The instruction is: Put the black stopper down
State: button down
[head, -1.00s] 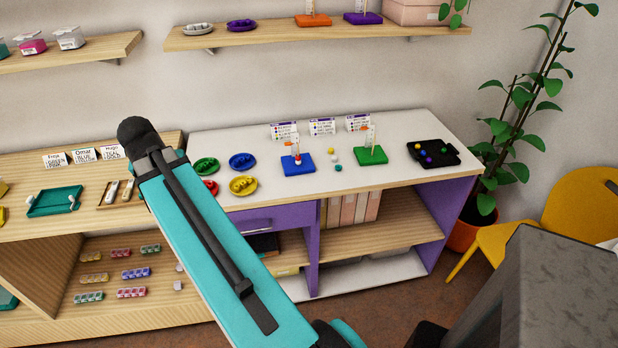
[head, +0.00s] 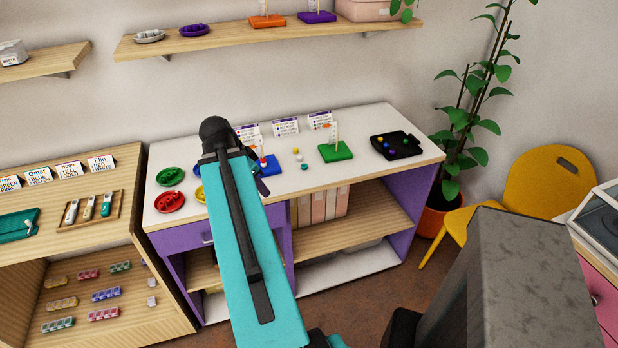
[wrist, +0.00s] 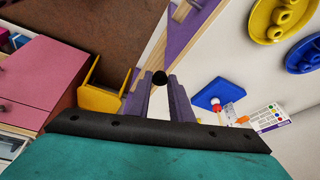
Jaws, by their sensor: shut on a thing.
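The black stopper (wrist: 159,77) is a small dark round piece between the fingertips of my gripper (wrist: 160,84) in the wrist view. The gripper is shut on it, held up with nothing touching beneath. In the head view my gripper (head: 262,184) is a small dark shape beside the arm's far end, in front of the white tabletop; the stopper cannot be made out there. The blue bead board (head: 268,167) is partly hidden by my arm; it also shows in the wrist view (wrist: 214,93). The green bead board (head: 335,152) stands to its right.
A black tray (head: 397,145) with several coloured beads lies at the right of the white tabletop (head: 370,172). Loose beads (head: 298,159) lie between the boards. Red (head: 170,201) and green (head: 170,176) dishes are at the left. Bare tabletop shows in front of the boards.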

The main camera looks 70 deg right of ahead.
jog(key=s+d+f+m+g+y, duration=0.1)
jog(key=s+d+m, duration=0.2)
jog(key=s, duration=0.7)
jog(key=shift+m, duration=0.6)
jog(key=shift+w+d+f, duration=0.1)
jog(key=d+p, duration=0.2)
jog(key=d, duration=0.3)
jog(key=w+d+f+p, duration=0.1)
jog(key=d+p, duration=0.1)
jog(key=d, duration=0.3)
jog(key=w+d+p, duration=0.1)
jog(key=d+p, duration=0.1)
jog(key=d, duration=0.3)
jog(key=shift+w+d+f, duration=0.15)
jog(key=shift+d+f, duration=0.1)
jog(key=shift+f+p, duration=0.85)
jog(key=shift+f, duration=0.95)
